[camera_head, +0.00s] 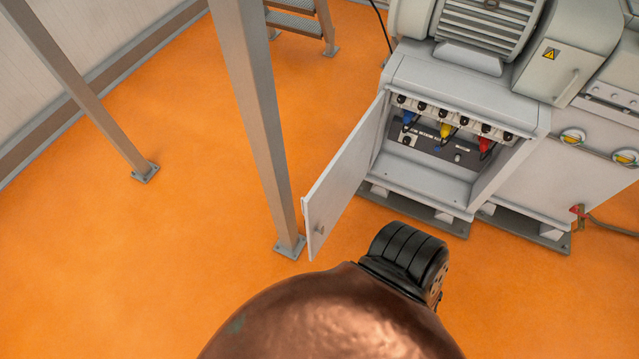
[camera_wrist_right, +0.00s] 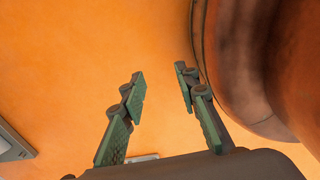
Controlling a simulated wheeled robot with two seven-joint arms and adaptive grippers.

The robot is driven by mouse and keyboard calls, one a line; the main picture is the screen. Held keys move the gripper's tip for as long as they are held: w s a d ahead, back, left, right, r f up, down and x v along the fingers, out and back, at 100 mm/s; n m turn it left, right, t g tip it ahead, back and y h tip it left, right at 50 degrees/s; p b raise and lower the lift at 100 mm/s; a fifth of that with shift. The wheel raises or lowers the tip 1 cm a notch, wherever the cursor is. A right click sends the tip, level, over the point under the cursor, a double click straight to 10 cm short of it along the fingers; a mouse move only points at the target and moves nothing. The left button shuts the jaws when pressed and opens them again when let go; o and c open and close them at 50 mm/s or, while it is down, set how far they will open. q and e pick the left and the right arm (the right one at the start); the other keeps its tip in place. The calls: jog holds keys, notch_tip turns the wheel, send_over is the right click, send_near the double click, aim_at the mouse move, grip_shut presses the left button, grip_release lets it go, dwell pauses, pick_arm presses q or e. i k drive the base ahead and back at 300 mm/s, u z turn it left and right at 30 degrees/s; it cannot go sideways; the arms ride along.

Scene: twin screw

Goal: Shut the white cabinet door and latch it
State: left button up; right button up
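The white cabinet (camera_head: 418,185) stands with its front open. Its door (camera_head: 343,182) hangs from the left side of the opening and is swung wide out to the left front. A small grey handle or latch (camera_head: 320,230) sits near the door's free edge. In the right wrist view my right gripper (camera_wrist_right: 162,92) is open, with its two green-padded fingers apart and nothing between them. Orange floor shows behind the fingers. The right gripper does not show in the head view, so its distance from the door cannot be told. My left gripper is in neither view.
A grey steel post (camera_head: 258,125) stands on the floor close to the door's left side. A second post (camera_head: 85,95) stands farther left. Machinery (camera_head: 488,25) sits above the cabinet. The orange floor (camera_head: 130,260) is clear at the left.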

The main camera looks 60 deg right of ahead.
aim_at(325, 204)
jog(key=i, duration=2.25)
jog(key=z, duration=3.95)
jog(key=i, duration=0.1)
jog(key=u, duration=0.25)
